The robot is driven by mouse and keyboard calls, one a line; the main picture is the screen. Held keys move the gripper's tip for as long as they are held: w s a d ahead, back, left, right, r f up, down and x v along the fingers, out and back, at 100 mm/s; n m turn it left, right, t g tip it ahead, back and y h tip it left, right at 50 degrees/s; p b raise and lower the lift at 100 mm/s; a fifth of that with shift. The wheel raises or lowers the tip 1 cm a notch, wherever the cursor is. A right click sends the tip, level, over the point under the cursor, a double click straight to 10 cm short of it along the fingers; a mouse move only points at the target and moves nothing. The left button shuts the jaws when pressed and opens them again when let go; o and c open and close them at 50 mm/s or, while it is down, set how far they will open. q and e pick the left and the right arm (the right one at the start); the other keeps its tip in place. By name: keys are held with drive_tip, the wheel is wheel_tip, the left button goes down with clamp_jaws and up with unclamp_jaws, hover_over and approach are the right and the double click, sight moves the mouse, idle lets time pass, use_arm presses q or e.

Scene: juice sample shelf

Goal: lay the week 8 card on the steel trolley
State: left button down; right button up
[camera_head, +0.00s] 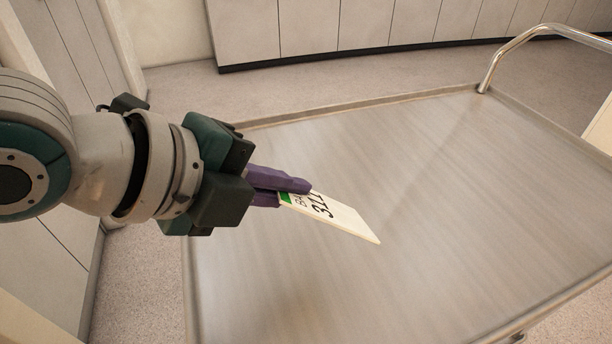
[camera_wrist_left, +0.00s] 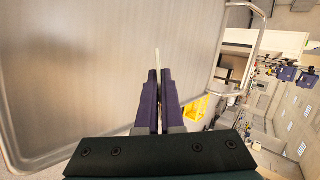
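A cream card (camera_head: 337,217) with a green patch and black print is held by its left end between the purple fingers of my left gripper (camera_head: 290,190). The print is partly hidden and I cannot read it as a week number. In the left wrist view the card (camera_wrist_left: 157,62) shows edge-on between the fingers of my left gripper (camera_wrist_left: 158,95). The steel trolley (camera_head: 440,170) has a bare brushed top with a raised rim. The card is over the trolley top near its left side; I cannot tell the exact height. My right gripper is not in view.
The trolley's bent tube handle (camera_head: 530,35) rises at its far right corner. The trolley top is otherwise empty. Grey cabinets (camera_head: 330,25) stand behind it. A yellow object (camera_wrist_left: 196,108) shows beyond the trolley in the left wrist view.

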use_arm(q)
wheel_tip(320, 180, down, 9)
drive_tip(key=b, duration=0.7)
drive_tip(key=shift+r, duration=0.1)
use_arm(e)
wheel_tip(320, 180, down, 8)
use_arm(q)
drive_tip(key=c, duration=1.2)
unclamp_jaws()
drive_tip(key=shift+r, duration=0.1)
drive_tip(key=shift+s+a+r, duration=0.1)
drive_tip(key=shift+r, duration=0.15)
drive_tip(key=p+v, duration=0.7)
drive_tip(key=shift+s+a, duration=0.15)
drive_tip(key=shift+s, duration=0.05)
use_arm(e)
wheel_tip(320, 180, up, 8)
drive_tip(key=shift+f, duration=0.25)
